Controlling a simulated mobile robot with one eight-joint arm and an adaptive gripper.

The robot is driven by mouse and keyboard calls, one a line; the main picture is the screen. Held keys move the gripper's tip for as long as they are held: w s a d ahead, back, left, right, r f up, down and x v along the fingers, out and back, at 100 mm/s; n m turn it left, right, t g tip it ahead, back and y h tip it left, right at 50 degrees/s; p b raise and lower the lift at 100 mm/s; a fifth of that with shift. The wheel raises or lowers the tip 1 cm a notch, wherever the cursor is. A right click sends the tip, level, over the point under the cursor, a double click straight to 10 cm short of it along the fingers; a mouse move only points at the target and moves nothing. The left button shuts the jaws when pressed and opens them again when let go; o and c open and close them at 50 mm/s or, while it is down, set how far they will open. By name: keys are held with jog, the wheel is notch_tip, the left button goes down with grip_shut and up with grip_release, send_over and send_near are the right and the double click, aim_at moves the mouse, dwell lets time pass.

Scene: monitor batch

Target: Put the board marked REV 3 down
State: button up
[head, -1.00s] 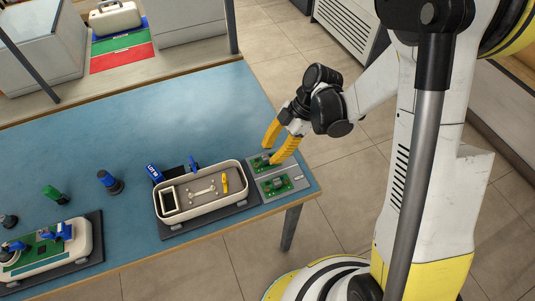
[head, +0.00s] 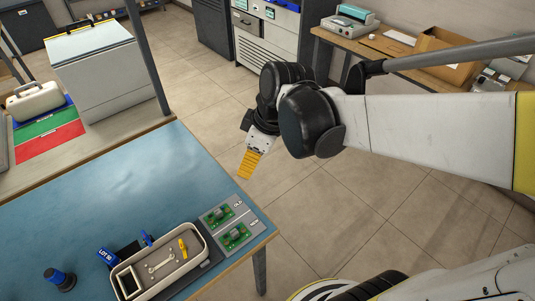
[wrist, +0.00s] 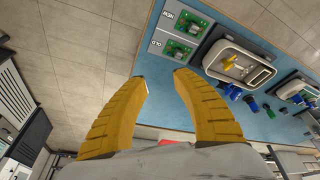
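Two small green circuit boards lie on a grey two-part mat (head: 216,229) at the table's right corner. One board (head: 219,214) lies in the part marked OLD, the other board (head: 236,235) in the part marked NEW. Both also show in the wrist view, the OLD one (wrist: 178,49) and the NEW one (wrist: 187,24). I cannot read REV 3 on either. My gripper (head: 248,164) is raised past the table's right edge, apart from the mat. In the wrist view my gripper (wrist: 162,76) has its yellow fingers spread with nothing between them.
A beige open housing (head: 203,243) holding a wrench-like part and a yellow piece stands left of the mat. A blue LOT 90 item (head: 106,257) and a blue-black knob-like object (head: 60,280) stand further left. Floor is clear right of the blue table (head: 110,205).

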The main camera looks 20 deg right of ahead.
jog(key=s+d+r+m+t+h, duration=0.2)
jog(key=s+d+r+m+t, duration=0.2)
jog(key=m, duration=0.5)
jog(key=shift+s+r+m+h, duration=0.3)
jog(key=shift+s+m, duration=0.1)
jog(key=shift+s, duration=0.9)
